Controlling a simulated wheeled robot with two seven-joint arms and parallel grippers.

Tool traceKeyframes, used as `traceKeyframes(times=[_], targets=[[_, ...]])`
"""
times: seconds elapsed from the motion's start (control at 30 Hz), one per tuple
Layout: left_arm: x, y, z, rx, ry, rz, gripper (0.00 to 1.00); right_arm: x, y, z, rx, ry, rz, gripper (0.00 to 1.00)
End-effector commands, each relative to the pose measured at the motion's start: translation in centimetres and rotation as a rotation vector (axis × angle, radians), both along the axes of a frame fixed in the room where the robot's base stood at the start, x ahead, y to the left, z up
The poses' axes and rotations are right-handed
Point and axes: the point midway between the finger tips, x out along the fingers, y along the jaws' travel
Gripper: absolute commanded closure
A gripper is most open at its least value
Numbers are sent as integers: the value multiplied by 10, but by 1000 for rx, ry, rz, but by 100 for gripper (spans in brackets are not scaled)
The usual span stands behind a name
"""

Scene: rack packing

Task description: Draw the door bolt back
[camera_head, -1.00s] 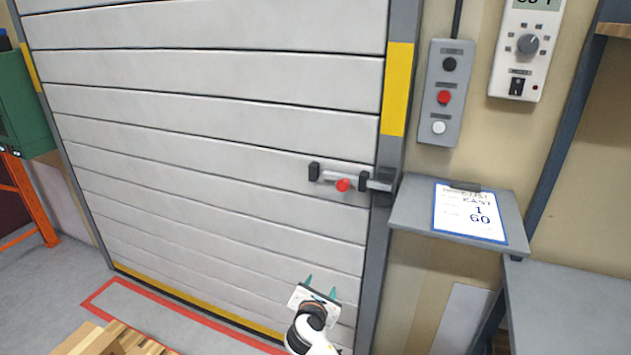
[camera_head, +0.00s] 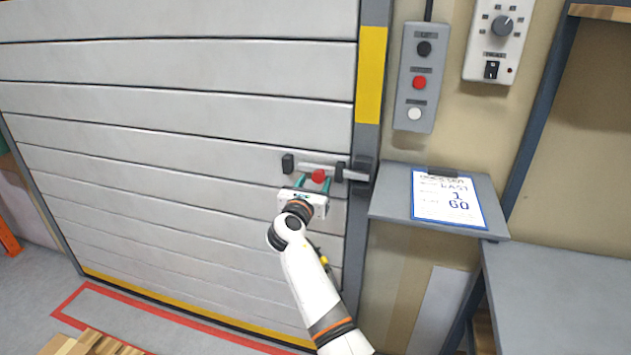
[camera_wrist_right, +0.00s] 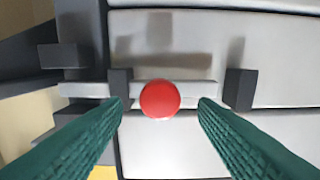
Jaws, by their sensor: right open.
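The door bolt is a pale grey bar (camera_head: 306,167) across the right part of the door, held in dark brackets, with a red round knob (camera_head: 318,176). In the right wrist view the bar (camera_wrist_right: 197,93) reaches left past the door edge into a dark keeper (camera_wrist_right: 62,57) on the frame. My right gripper (camera_head: 313,184) is at the bolt, just below the knob in the head view. Its teal fingers are open. In the wrist view the red knob (camera_wrist_right: 160,99) sits between the open fingers, with a gap on each side. My left gripper is not in view.
The grey slatted door (camera_head: 180,100) fills the left. To its right are a button box (camera_head: 419,110), a dial panel (camera_head: 480,62) and a small shelf (camera_head: 390,206) with a clipboard (camera_head: 448,200). A lower grey surface (camera_head: 560,290) is at the right. Wooden slats (camera_head: 95,343) lie at bottom left.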

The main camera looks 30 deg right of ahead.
Motion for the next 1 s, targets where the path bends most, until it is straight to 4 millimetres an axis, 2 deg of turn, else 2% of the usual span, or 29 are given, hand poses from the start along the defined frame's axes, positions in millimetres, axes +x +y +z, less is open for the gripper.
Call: traceKeyframes(times=[0.2, 0.47, 0.57, 0.8, 1.0], targets=[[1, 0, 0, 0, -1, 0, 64, 11, -13, 0, 1, 0, 0, 47], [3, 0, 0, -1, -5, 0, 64, 11, -14, 0, 2, -1, 1, 47], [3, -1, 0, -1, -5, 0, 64, 11, -14, 0, 2, -1, 1, 60], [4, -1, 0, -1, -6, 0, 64, 11, -13, 0, 1, 0, 1, 99], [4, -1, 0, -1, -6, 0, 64, 18, -8, -1, 2, 1, 4, 100]])
